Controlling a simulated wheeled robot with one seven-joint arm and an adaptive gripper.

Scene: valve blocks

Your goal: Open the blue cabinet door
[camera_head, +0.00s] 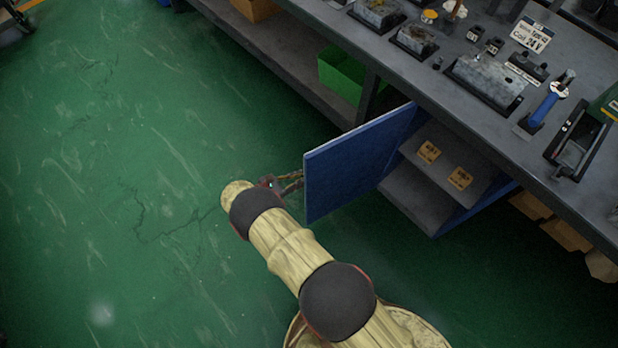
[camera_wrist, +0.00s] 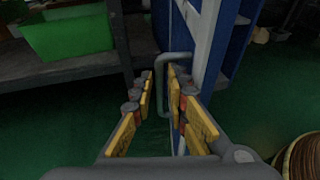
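The blue cabinet door (camera_head: 355,165) stands swung well out from the cabinet (camera_head: 452,218), whose inner shelves show in the head view. In the wrist view the door (camera_wrist: 205,45) is seen nearly edge-on at the right of the fingers. Its pale bar handle (camera_wrist: 160,65) stands out from the door's outer face, between my fingertips. My gripper (camera_wrist: 162,82) is open, with its yellow-padded fingers apart on either side of the handle. The right finger hides part of the handle. In the head view my gripper (camera_head: 288,184) is at the door's outer side, near its free edge.
Small tan boxes (camera_head: 459,177) lie on the cabinet's shelf. A green bin (camera_head: 341,76) stands on the lower shelf left of the cabinet. The grey workbench (camera_head: 400,65) above carries valve blocks and tools. The green floor left of the door is clear.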

